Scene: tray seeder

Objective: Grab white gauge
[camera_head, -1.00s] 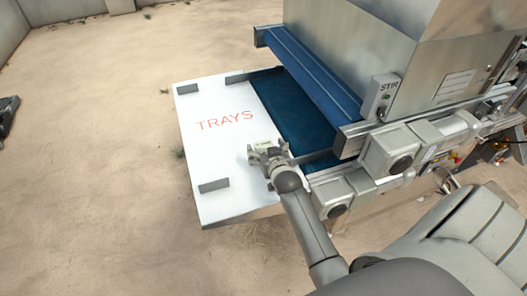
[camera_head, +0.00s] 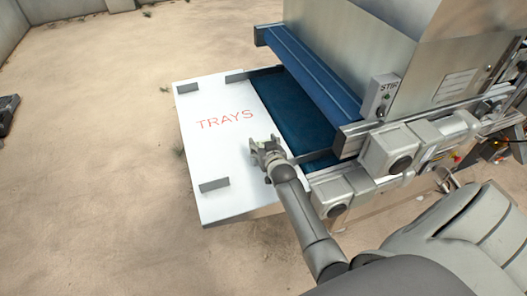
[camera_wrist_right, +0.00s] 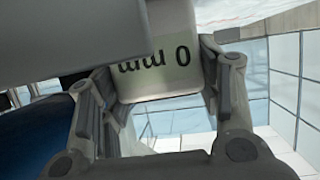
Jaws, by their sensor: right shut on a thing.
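The white gauge (camera_wrist_right: 165,80) shows in the right wrist view as a pale block with dark "0 mm" lettering, upside down. My right gripper (camera_wrist_right: 155,92) has a finger on each side of the gauge and is shut on it. A grey part covers the upper left of that view and hides some of the gauge. In the head view my right gripper (camera_head: 268,152) is over the inner edge of the white tray board (camera_head: 215,160), beside the blue belt. The gauge cannot be made out there. My left gripper is not in view.
The seeder's blue belt (camera_head: 293,110) runs beside the board under a blue bar (camera_head: 310,75). Metal guide blocks (camera_head: 214,185) stand on the board. Grey motor housings (camera_head: 388,152) sit close right of the gripper. Open sandy floor (camera_head: 90,180) lies left.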

